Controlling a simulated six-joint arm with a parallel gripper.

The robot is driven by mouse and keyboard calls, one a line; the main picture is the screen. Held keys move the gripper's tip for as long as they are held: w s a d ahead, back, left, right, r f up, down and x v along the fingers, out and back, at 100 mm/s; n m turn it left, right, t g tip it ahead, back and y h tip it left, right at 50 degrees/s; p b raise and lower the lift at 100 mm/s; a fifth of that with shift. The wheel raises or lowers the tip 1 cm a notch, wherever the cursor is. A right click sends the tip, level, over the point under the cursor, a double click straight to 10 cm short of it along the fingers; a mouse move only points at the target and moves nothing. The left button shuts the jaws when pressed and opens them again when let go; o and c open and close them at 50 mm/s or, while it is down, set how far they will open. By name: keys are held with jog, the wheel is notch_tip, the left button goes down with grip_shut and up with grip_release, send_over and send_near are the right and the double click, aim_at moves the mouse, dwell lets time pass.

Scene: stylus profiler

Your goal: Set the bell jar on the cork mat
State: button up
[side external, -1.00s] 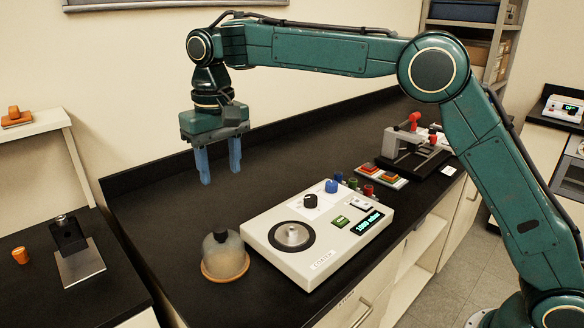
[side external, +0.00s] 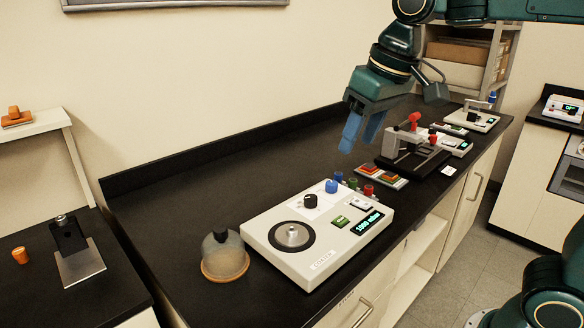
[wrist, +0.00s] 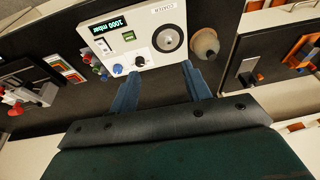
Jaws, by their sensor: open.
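The bell jar (side external: 224,252) is a clear dome with a dark knob on top. It stands upright on the round cork mat (side external: 226,278) at the front left of the black bench, beside the white coater. In the wrist view the bell jar (wrist: 206,44) is above and right of the fingers. My gripper (side external: 362,135) is open and empty, with blue fingers tilted down. It is high above the back of the bench, near the grey stylus profiler and well away from the jar. In the wrist view my gripper (wrist: 162,86) shows both fingers apart with nothing between them.
The white coater (side external: 330,262) with a round plate, knobs and a display stands right of the jar. A switch panel (side external: 378,174) and the grey profiler (side external: 412,150) are further right. The bench's left and back area is clear.

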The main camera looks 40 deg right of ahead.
jog(key=s+d+f+t, duration=0.1)
jog(key=s+d+f, duration=0.1)
jog(key=s, duration=0.5)
jog(key=s+d+f+t, duration=0.1)
jog(key=s+d+f, duration=0.2)
jog(key=s+f, duration=0.2)
jog(key=s, duration=0.3)
jog(key=shift+f+h, duration=0.3)
